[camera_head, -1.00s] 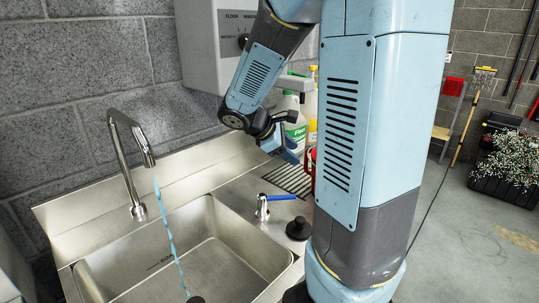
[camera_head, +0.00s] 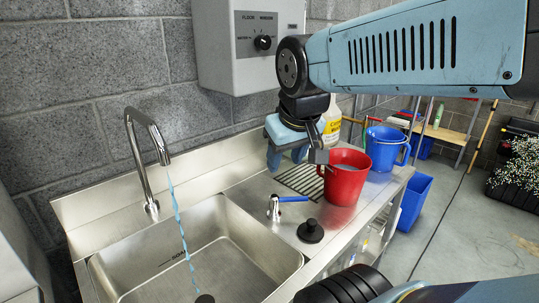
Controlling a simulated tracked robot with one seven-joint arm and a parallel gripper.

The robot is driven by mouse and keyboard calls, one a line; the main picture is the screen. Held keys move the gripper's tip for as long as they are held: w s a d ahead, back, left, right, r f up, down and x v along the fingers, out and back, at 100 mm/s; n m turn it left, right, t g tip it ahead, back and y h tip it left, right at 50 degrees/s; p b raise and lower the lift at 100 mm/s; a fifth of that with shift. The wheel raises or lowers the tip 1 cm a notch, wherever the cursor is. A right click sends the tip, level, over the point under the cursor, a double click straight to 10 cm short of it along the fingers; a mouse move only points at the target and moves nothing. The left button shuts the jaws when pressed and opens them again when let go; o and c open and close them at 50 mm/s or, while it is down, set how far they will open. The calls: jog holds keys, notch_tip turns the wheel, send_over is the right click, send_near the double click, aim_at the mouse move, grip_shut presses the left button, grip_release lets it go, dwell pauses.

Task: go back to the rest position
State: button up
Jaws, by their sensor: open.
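My gripper (camera_head: 297,156) hangs at the end of my light-blue arm, pointing down over the back right of the steel counter. Its jaws are open, and I see nothing held between them. A red jug (camera_head: 345,182) stands upright on the counter just right of the gripper. A dark and grey part at the gripper's right side overlaps the jug's left rim. I cannot tell whether they touch. My arm stretches across the upper right of the view.
The steel sink (camera_head: 205,245) is at left, with water running from its faucet (camera_head: 150,150). A blue-handled valve (camera_head: 275,208) and black stopper (camera_head: 310,231) sit on the counter. A blue bucket (camera_head: 386,150) and a bottle (camera_head: 332,118) stand behind. A control box (camera_head: 250,45) hangs above.

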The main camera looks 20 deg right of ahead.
jog(key=shift+s+a+r+m+t+y, duration=0.3)
jog(key=shift+s+a, duration=0.15)
jog(key=shift+a, duration=0.1)
jog(key=shift+c, duration=0.3)
jog(key=shift+w+d, duration=0.1)
jog(key=shift+w, duration=0.1)
jog(key=c, duration=0.3)
jog(key=shift+w+d+m, duration=0.1)
jog(key=shift+w+m, duration=0.25)
jog(key=shift+m, duration=0.05)
jog(key=shift+c, duration=0.7)
jog(key=w+m, duration=0.1)
jog(key=w+d+m+g, duration=0.1)
jog(key=w+d+f+m, duration=0.1)
jog(key=w, duration=0.1)
jog(key=shift+w+m, duration=0.1)
jog(key=shift+m, duration=0.3)
grip_shut()
jog(key=w+d+f+m+g, duration=0.5)
jog(key=w+d+f+m, duration=0.85)
jog(key=m, duration=0.25)
notch_tip(320, 180, down, 6)
jog(key=shift+w+a+f, duration=0.25)
jog(key=shift+w+a, duration=0.05)
jog(key=shift+a, duration=0.05)
